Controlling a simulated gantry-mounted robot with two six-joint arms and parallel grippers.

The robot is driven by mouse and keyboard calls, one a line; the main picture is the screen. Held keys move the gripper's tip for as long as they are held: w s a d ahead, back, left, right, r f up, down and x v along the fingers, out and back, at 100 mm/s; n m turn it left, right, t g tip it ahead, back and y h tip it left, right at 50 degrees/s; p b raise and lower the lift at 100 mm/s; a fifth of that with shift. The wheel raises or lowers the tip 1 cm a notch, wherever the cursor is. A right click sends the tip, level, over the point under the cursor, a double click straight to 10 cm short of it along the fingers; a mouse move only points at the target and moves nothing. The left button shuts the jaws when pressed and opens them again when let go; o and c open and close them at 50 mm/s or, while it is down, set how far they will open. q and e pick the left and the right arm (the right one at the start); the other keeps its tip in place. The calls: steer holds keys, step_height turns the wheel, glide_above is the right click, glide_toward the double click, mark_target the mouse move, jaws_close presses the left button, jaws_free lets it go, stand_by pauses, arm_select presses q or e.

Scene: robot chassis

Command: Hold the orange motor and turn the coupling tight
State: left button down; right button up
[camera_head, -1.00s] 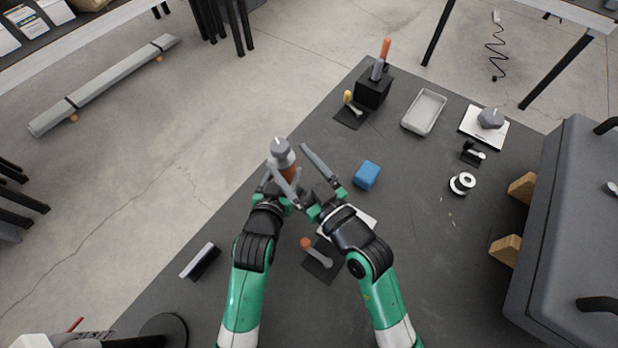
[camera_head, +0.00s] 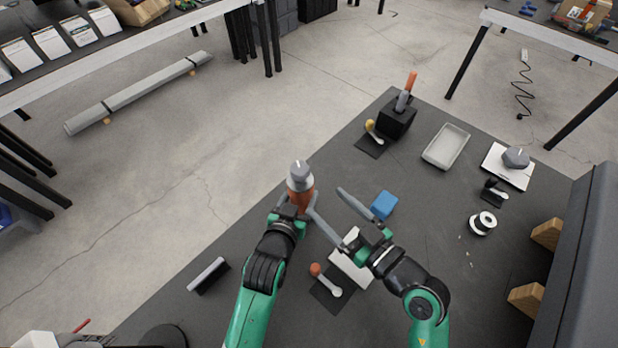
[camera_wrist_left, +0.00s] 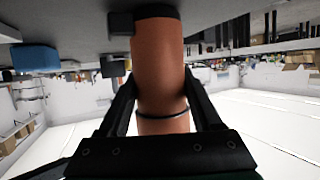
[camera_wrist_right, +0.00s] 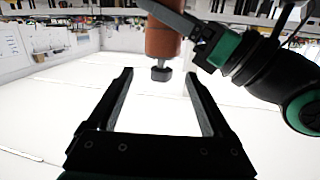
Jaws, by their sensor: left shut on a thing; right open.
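My left gripper (camera_head: 296,204) is shut on the orange motor (camera_head: 301,199), which stands roughly upright above the table. A grey coupling (camera_head: 299,173) sits on top of the motor. In the left wrist view the motor (camera_wrist_left: 158,65) fills the space between the fingers. My right gripper (camera_head: 327,200) is open and empty, just right of the motor, with its fingers pointing toward it. The right wrist view, which looks inverted, shows the motor (camera_wrist_right: 162,38) with a dark grey end piece (camera_wrist_right: 161,74) between and beyond the open fingertips. Whether the coupling is seated flush is not visible.
A blue block (camera_head: 384,204) lies just beyond the right gripper. A white plate (camera_head: 350,268) and a red-tipped tool on a dark pad (camera_head: 328,290) lie below the right gripper. A grey tray (camera_head: 446,146), black holder (camera_head: 397,121) and white spool (camera_head: 482,223) stand farther back.

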mark_target(306, 177)
steer(key=d+r+n+g+y, duration=0.3)
steer(key=y, duration=0.1)
steer(key=x, duration=1.2)
steer(key=shift+w+d+r, duration=0.1)
steer(key=shift+w, duration=0.3)
steer(key=shift+d, duration=0.1)
jaws_close()
steer(key=shift+m+t+h, duration=0.9)
steer(key=shift+t+h, duration=0.2)
steer(key=shift+t, duration=0.5)
steer(key=shift+m+t+h, duration=1)
steer(key=shift+m+h, duration=0.2)
steer(key=shift+h, duration=0.4)
